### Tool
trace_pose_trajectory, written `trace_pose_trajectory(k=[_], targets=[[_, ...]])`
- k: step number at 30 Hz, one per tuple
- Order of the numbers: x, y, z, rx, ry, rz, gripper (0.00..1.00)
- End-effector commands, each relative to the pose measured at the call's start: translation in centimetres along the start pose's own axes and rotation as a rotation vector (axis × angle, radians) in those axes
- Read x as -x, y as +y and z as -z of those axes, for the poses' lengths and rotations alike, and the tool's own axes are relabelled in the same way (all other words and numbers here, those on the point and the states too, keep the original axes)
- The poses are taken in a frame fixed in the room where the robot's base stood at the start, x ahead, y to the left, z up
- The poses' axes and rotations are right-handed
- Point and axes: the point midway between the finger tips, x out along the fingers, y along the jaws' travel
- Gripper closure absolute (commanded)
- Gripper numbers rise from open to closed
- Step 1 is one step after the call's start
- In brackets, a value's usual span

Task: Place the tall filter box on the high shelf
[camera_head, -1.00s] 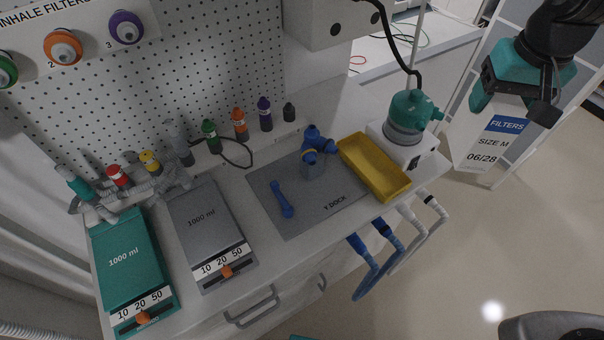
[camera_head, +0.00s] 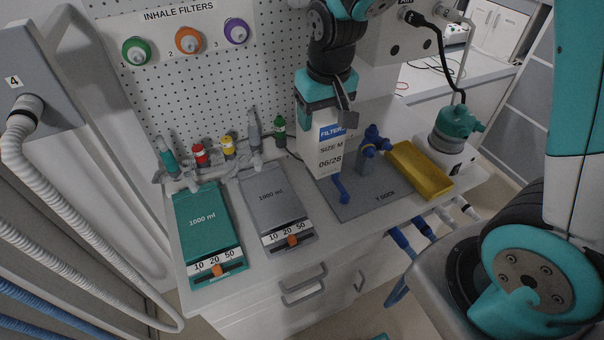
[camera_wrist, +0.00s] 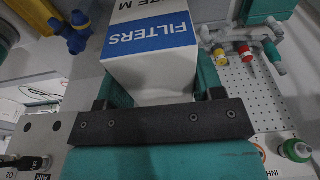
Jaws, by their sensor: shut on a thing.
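The tall filter box (camera_head: 320,150) is white with a blue band reading FILTERS, SIZE M and 06/28. It hangs upright in my gripper (camera_head: 326,98), which is shut on its top end in the head view. The box is in front of the pegboard and over the counter, hiding part of the grey dock mat. In the wrist view the box (camera_wrist: 150,35) extends away from my gripper (camera_wrist: 160,98), its blue label facing the camera. I cannot make out a high shelf in either view.
A blue valve piece (camera_head: 374,140), a yellow tray (camera_head: 420,170) and a teal-topped device (camera_head: 455,125) stand right of the box. Teal (camera_head: 207,225) and grey (camera_head: 270,200) 1000 ml units lie left. Inhale filters (camera_head: 188,40) hang on the pegboard. Hoses run down the left side.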

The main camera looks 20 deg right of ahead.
Motion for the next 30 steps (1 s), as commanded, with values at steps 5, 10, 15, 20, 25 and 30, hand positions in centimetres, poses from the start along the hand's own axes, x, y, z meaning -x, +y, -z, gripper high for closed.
trace_pose_trajectory(k=[5, 10, 15, 20, 25, 30], targets=[[-5.1, 0.0, -1.0, 0.000, -0.011, -0.002, 0.80], [-9.6, 0.0, -1.6, 0.001, -0.008, -0.001, 0.80], [-12.4, -0.1, -1.9, 0.002, -0.004, 0.000, 0.80], [-13.6, -0.2, -2.1, 0.003, -0.002, 0.000, 0.80], [-15.8, -0.2, -2.5, 0.003, -0.004, 0.000, 0.80], [-16.7, -0.2, -2.5, 0.003, 0.001, 0.001, 0.80]])
